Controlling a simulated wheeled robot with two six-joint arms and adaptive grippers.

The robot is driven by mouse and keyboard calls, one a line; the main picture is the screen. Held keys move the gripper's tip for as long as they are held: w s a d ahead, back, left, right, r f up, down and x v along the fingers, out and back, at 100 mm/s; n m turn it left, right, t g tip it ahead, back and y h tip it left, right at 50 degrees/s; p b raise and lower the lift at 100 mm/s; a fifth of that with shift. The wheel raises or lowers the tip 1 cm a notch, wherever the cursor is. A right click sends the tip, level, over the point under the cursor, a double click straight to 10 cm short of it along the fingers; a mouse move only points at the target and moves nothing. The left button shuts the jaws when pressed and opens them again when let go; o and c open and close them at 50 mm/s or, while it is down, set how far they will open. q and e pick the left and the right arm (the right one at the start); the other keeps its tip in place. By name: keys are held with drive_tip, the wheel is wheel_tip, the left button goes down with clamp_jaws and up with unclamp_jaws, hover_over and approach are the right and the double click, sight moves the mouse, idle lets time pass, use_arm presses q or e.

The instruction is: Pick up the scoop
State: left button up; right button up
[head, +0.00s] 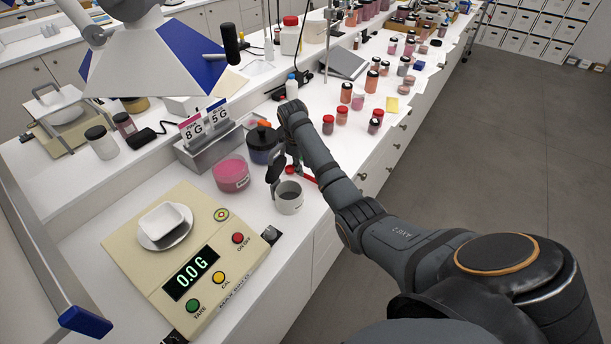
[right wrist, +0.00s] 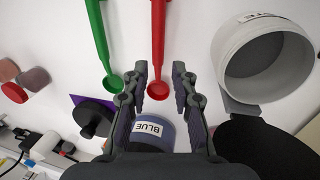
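A red scoop (right wrist: 158,45) lies on the white bench, its round bowl between my right gripper's fingertips in the right wrist view. Its handle also shows in the head view (head: 308,173). My right gripper (right wrist: 160,82) is open, with a gap on both sides of the scoop. In the head view my right gripper (head: 275,170) points down beside a grey cup. A green scoop (right wrist: 97,42) lies to the left of the red one in the right wrist view. My left gripper is not in view.
The grey cup (head: 289,198) stands close to the gripper. A jar labelled BLUE (right wrist: 150,131) is below the fingers in the wrist view. A pink jar (head: 231,174) and a scale (head: 150,240) reading 0.0G stand left in the head view. Several red-lidded jars stand farther back.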

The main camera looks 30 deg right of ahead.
drive_tip(key=shift+f, duration=0.15)
drive_tip(key=f, duration=0.1)
drive_tip(key=f+p, duration=0.1)
drive_tip(key=d+f, duration=0.1)
drive_tip(key=f, duration=0.1)
drive_tip(key=shift+w, duration=0.3)
drive_tip(key=shift+f, duration=0.4)
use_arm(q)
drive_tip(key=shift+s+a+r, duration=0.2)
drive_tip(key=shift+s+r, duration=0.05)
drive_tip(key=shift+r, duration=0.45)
use_arm(e)
drive_tip(key=shift+c, duration=0.6)
clamp_jaws()
use_arm(q)
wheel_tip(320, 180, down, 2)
drive_tip(key=shift+b, duration=0.8)
use_arm(e)
wheel_tip(320, 180, up, 10)
